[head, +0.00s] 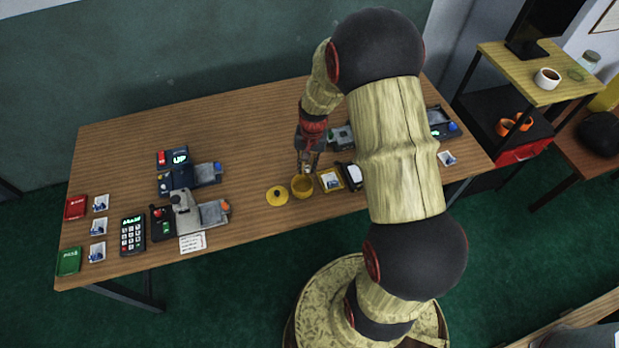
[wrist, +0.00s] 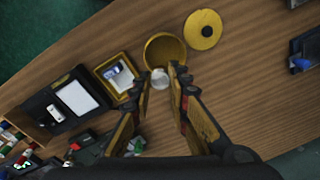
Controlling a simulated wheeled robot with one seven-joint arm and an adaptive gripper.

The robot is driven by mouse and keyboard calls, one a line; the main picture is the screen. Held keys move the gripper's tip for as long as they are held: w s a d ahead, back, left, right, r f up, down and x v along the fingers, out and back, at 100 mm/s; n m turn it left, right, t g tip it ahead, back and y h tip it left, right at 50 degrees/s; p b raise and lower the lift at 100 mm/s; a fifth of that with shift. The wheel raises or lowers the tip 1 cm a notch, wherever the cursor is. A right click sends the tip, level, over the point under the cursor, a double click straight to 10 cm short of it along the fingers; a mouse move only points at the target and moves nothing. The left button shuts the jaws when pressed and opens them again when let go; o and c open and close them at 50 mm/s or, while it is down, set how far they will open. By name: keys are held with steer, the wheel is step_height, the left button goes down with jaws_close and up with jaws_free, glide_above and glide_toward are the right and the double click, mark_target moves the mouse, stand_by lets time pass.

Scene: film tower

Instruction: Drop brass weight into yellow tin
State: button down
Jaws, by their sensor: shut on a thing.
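The open yellow tin (head: 302,194) stands on the wooden table, right of its yellow lid (head: 277,196). In the wrist view, the tin (wrist: 164,46) is just beyond my fingertips and the lid (wrist: 204,30) lies flat to its right. My gripper (head: 307,167) is over the tin's back edge in the head view. In the wrist view, my gripper (wrist: 161,82) is shut on a small pale, round thing, likely the brass weight (wrist: 160,77), which overlaps the tin's near rim. Its height above the tin is hard to judge. The weight cannot be made out in the head view.
A yellow-framed picture (head: 330,180) and a black device with a white top (head: 351,176) stand close right of the tin. A grey scale-like device (head: 186,212) and a keypad (head: 133,235) are left. The table behind the lid is clear.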

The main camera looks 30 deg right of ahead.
mark_target(308, 174)
steer(key=shift+d+f+b, duration=0.1)
steer(key=shift+f+b, duration=0.35)
steer(key=shift+f, duration=0.15)
step_height(308, 174, down, 5)
steer(key=b, duration=0.3)
steer(key=shift+r, duration=0.1)
steer(key=c, duration=1.6)
jaws_free()
steer(key=shift+c, duration=0.2)
steer(key=shift+r, duration=0.1)
steer(key=r, duration=1.1)
steer(key=shift+s+d+r, duration=0.3)
steer(key=shift+r, duration=0.05)
